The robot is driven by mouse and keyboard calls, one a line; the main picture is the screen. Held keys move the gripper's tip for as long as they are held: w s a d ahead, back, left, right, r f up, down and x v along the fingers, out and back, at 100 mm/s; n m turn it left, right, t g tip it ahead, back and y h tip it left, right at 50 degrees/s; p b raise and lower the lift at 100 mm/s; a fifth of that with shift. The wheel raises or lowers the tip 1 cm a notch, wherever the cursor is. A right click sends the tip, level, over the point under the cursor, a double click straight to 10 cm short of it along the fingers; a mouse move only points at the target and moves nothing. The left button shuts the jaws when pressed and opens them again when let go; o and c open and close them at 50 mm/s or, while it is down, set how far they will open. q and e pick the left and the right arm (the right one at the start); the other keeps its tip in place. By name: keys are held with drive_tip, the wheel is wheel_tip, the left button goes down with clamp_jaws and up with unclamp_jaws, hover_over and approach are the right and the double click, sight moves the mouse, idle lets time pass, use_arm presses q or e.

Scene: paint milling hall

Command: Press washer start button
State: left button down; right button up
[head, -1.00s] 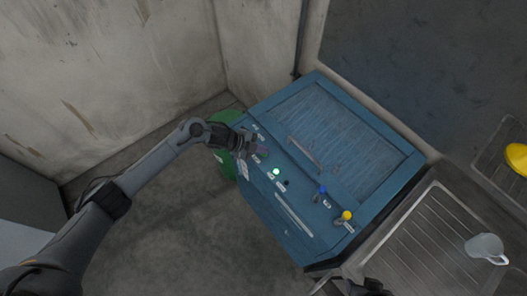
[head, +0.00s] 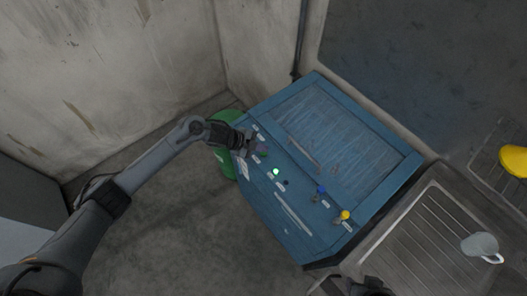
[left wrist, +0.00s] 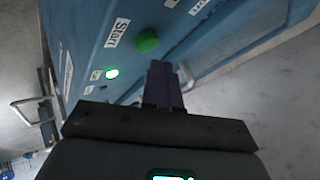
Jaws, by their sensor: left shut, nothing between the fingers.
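The blue washer (head: 330,140) stands in the middle of the head view, its control panel along the near left edge. In the left wrist view, the round green start button (left wrist: 147,41) sits beside a "Start" label (left wrist: 118,32). My left gripper (head: 260,149) is over the upper left end of the panel. In the left wrist view its dark fingers (left wrist: 160,68) are shut and empty, just below the button in the picture. I cannot tell whether they touch. The dark part at the bottom edge looks like my right gripper (head: 371,287); its fingers are not clear.
A lit green lamp (head: 276,172), a blue knob (head: 321,190) and a yellow knob (head: 345,215) line the panel. A green drum (head: 224,165) stands left of the washer. A slatted drainer (head: 415,240) with a mug (head: 481,245) lies to the right.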

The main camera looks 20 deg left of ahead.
sight(261, 154)
use_arm(q)
drive_tip(key=shift+r+p, duration=2.1)
drive_tip(key=shift+r, duration=0.4)
